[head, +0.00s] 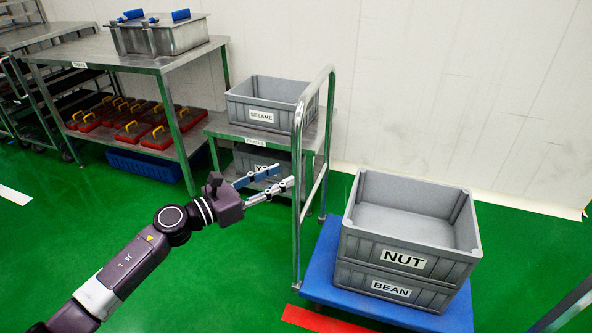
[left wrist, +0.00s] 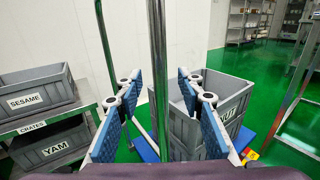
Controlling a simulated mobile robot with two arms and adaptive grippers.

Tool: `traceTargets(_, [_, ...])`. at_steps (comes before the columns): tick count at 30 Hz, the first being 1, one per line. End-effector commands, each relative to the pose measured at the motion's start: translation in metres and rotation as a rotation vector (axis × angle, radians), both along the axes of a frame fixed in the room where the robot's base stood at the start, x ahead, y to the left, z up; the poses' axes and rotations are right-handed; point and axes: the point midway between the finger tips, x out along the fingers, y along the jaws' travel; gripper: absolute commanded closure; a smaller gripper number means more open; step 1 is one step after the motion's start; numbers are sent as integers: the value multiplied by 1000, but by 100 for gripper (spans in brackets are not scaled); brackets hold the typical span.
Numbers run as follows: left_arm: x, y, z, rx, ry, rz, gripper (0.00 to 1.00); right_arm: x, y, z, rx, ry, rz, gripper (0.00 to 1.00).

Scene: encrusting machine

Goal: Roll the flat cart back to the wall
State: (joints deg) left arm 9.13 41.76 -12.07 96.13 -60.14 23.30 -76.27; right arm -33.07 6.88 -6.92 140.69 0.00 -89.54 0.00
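The flat cart has a blue deck (head: 322,262) and an upright metal handle (head: 298,215) at its left end. It carries two stacked grey crates, an upper one labelled NUT (head: 412,228) and a lower one labelled BEAN (head: 390,290). My left gripper (head: 283,178) is open at the handle's near post. In the left wrist view the post (left wrist: 158,45) stands upright between the spread blue-padded fingers, with gaps on both sides. The NUT crate (left wrist: 232,92) shows behind the right finger. My right gripper is not in view.
A metal rack left of the cart holds a SESAME crate (head: 270,95) and a YAM crate below. A steel table (head: 95,50) with red-and-yellow items on its shelf stands farther left. The white wall (head: 450,90) runs behind. Red tape (head: 325,320) marks the green floor.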

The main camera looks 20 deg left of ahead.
Motion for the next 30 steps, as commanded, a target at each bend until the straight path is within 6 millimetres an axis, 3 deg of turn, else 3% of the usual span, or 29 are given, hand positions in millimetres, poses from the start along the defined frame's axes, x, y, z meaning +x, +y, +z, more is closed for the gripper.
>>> traceTargets(10, [42,-29,1,-5,1,2,65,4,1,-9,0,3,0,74])
traceTargets(22, [50,-35,0,-4,3,2,65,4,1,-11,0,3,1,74])
traceTargets(30, [50,-35,0,-4,3,2,92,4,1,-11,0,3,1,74])
